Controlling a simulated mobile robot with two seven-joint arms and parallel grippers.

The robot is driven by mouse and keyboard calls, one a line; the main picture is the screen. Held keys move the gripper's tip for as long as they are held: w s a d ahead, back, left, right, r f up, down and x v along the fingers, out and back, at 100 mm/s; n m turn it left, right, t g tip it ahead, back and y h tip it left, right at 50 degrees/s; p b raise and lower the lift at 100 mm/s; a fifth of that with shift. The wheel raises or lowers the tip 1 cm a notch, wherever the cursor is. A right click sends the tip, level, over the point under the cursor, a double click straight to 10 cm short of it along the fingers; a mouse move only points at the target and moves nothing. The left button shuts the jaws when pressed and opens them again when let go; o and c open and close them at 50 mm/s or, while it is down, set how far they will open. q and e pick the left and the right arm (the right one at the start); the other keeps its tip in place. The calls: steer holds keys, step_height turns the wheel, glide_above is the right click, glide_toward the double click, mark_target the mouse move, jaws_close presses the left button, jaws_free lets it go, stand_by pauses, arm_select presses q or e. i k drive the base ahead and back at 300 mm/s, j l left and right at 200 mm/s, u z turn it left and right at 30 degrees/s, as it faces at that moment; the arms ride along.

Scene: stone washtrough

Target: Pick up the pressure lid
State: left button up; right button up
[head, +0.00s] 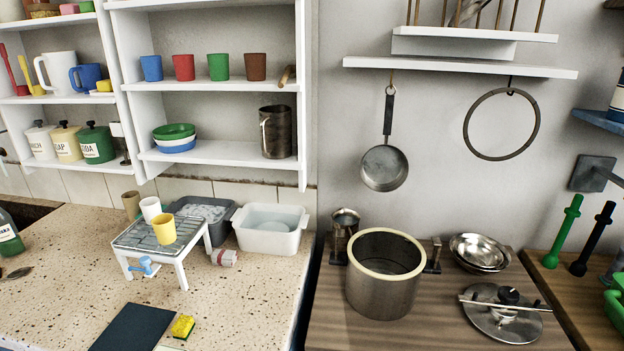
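The pressure lid (488,324) is a round, flat steel lid with a metal bar across its top and a black knob in the middle. It lies on the wooden counter at the lower right, apart from the pot. The deep steel pot (380,297) stands open to its left, with a cream ring around its rim and dark side handles. Neither of my grippers shows in the head view.
Steel bowls (479,251) sit behind the lid, and a metal jug (343,232) stands behind the pot. Green (563,231) and black (592,240) upright handled tools stand to the right. A pan (384,168) hangs above. Bare wood (425,325) lies between pot and lid.

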mark_target(506, 325)
steer(key=z, duration=1.5)
